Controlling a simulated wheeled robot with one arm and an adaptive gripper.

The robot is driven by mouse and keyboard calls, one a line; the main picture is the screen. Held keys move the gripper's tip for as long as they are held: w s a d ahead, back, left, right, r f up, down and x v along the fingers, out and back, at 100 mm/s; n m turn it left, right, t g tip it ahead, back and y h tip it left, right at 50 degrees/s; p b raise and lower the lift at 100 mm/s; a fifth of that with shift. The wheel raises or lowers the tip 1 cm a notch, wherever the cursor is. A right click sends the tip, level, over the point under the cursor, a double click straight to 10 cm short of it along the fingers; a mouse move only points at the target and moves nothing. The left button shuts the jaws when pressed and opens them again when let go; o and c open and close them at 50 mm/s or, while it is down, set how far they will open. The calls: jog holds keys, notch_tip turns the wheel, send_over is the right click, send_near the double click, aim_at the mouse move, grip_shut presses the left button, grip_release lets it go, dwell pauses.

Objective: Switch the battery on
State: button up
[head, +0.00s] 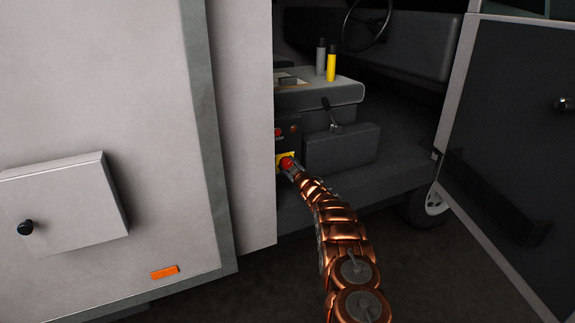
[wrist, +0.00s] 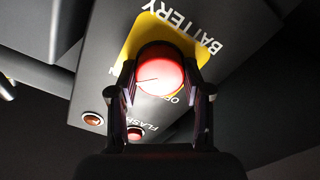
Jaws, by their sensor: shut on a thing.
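The red round battery switch (wrist: 161,72) sits on a yellow plate (wrist: 204,48) on a dark panel marked BATTERY, which shows upside down in the wrist view. The switch also shows in the head view (head: 287,163), low inside the vehicle's open doorway. My gripper (wrist: 160,88) is shut on the switch, one finger on each side of it. In the head view my gripper (head: 293,169) reaches the switch from the lower right. The ON and OFF marks on the plate are partly hidden, and I cannot tell which way the switch is turned.
Beside the switch are a small amber lamp (wrist: 93,119) and a red button (wrist: 136,134) by the word FLASH. The open door (head: 510,130) stands at right. A pale body panel (head: 235,120) is close on the left. A lever (head: 331,115) rises above the footwell.

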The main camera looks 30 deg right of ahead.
aim_at(288, 165)
dwell(0.5)
jog(key=o, duration=1.2)
jog(key=shift+c, duration=0.2)
jog(key=shift+s+a, duration=0.1)
jog(key=shift+s, duration=0.2)
jog(key=shift+s+f, duration=0.1)
jog(key=shift+s, duration=1.5)
jog(key=shift+s+a, duration=0.1)
jog(key=shift+s, duration=0.55)
jog(key=s, duration=0.6)
jog(key=shift+s+a, duration=0.35)
jog(key=shift+s, duration=0.05)
